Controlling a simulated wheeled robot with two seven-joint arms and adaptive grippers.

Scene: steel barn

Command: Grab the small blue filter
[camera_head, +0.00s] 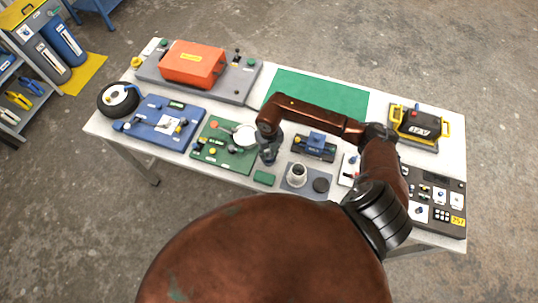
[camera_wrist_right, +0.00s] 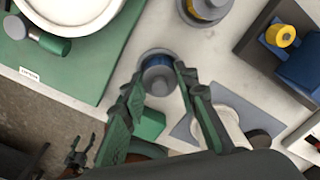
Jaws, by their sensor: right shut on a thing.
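The small blue filter (camera_wrist_right: 158,74) is a short round blue-grey piece with a dark rim, seen between my right gripper's fingertips in the right wrist view. My right gripper (camera_wrist_right: 158,82) is shut on it, with one green-grey finger on each side. In the head view my right gripper (camera_head: 268,157) points down at the table beside the green board, and I cannot make out the filter there. It is too close to the white tabletop to tell whether the filter touches it.
The white table (camera_head: 226,180) is crowded. A green board (camera_head: 213,143) with a white dish (camera_head: 245,136) lies left of the gripper. A small green block (camera_head: 264,177) and a grey plate with a cup (camera_head: 297,175) are near. A blue-yellow cylinder (camera_wrist_right: 206,8) stands close by.

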